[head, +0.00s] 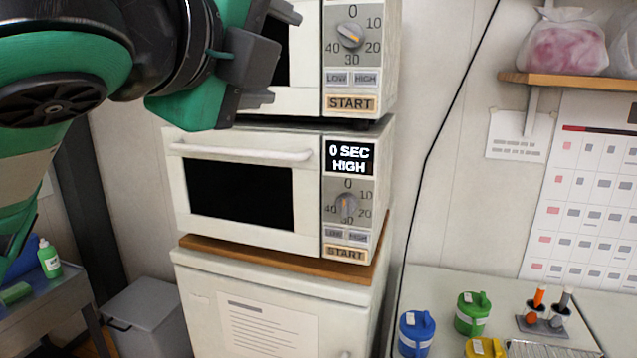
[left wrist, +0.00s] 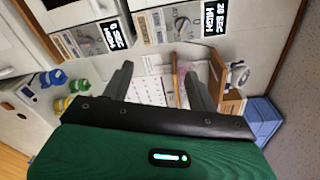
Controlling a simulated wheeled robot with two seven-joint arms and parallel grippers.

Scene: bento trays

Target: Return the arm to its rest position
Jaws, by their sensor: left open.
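My left arm (head: 60,55) comes in from the upper left of the head view, raised in front of the microwaves. My left gripper (head: 270,55) is open and empty, with its fingers in front of the upper microwave (head: 310,60). In the left wrist view the two fingers of the left gripper (left wrist: 160,75) stand apart with nothing between them. The lower microwave (head: 240,145) has its door closed, and its display reads 0 SEC HIGH. In the left wrist view another display (left wrist: 215,18) reads 20 SEC HIGH. My right gripper is not in view.
The microwaves stand on a white cabinet (head: 270,310) with a wooden board (head: 280,262). A counter at right holds blue (head: 416,335), green (head: 471,314) and yellow (head: 485,348) containers. A grey bin (head: 145,315) and a side table (head: 45,300) are at lower left. A shelf (head: 570,82) is upper right.

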